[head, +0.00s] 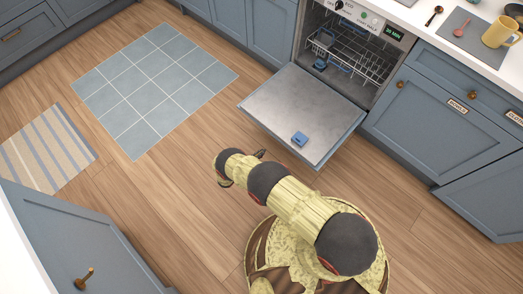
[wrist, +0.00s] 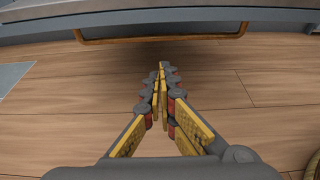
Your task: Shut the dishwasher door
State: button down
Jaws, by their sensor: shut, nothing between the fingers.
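The dishwasher door (head: 305,108) is folded down, lying open and about level in front of the dishwasher (head: 350,50). Its inner face is grey metal with a blue block (head: 299,139) on it near the front edge. In the wrist view the door's edge (wrist: 200,17) crosses the top, with a wooden-coloured handle bar (wrist: 160,40) hanging beneath it. My gripper (wrist: 162,70) is shut and empty, low over the floor and pointing toward the handle, apart from it.
Dishwasher racks (head: 345,62) show inside the opening. Blue cabinets (head: 440,120) stand to the right, under a counter with a yellow mug (head: 497,33). A tiled floor patch (head: 155,85) and striped rug (head: 45,148) lie left. Wooden floor (head: 150,185) is clear in between.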

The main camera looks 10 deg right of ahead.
jog(key=b+x, duration=0.2)
jog(key=x, duration=0.7)
jog(key=shift+s+a+r, duration=0.1)
jog(key=shift+r, duration=0.95)
jog(key=shift+s+a+r, duration=0.1)
jog(key=shift+a+r, duration=0.05)
jog(key=shift+r, duration=0.9)
